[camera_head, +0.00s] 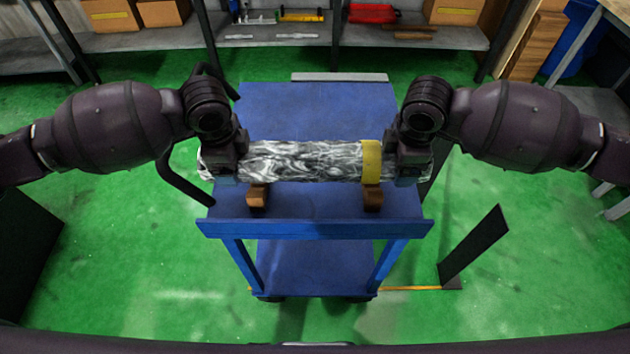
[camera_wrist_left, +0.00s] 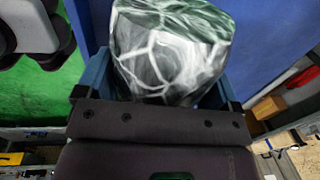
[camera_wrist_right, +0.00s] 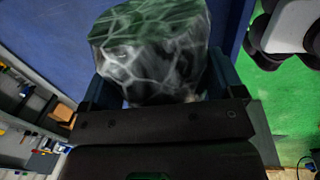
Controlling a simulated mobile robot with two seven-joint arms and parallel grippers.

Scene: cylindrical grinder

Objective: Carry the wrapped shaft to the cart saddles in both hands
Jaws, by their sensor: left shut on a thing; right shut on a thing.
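The wrapped shaft (camera_head: 310,161) lies level, crosswise over the blue cart (camera_head: 290,108), in wrinkled silvery wrap with a yellow band (camera_head: 371,161) right of its middle. My left gripper (camera_head: 226,172) is shut on its left end, and my right gripper (camera_head: 408,172) is shut on its right end. The shaft fills the jaws in the left wrist view (camera_wrist_left: 170,55) and the right wrist view (camera_wrist_right: 150,55). Two brown saddles, left (camera_head: 258,197) and right (camera_head: 373,199), show on the cart top just below the shaft in the picture. I cannot tell whether the shaft touches them.
The cart has a lower shelf (camera_head: 315,268) and a dark handle at its left. A black plate (camera_head: 474,246) stands on the green floor at the right. Shelving with boxes (camera_head: 160,13) and a red case (camera_head: 372,13) is behind. Green floor is open on both sides.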

